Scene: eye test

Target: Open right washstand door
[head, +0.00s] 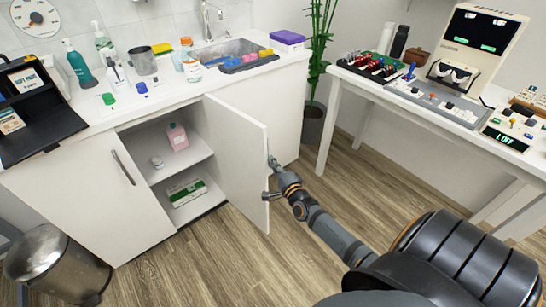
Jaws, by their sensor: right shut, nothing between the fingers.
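The white washstand (85,200) stands at the left under a counter. Its right door (235,155) is swung wide open and juts out into the room, its inner face toward the shelves. My right gripper (275,179) is at the free edge of this door, by its outer side. It is shut with nothing held. Whether it touches the door cannot be told. The door's handle cannot be made out clearly beside the gripper. The left door is closed, with a long metal handle (123,167). My left gripper is out of view.
Inside the washstand are a pink bottle (177,136) and a green-and-white box (186,192). A metal bin (55,265) stands at the lower left. A white table (400,100) with devices is at the right, a plant (318,50) behind. The wooden floor between is clear.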

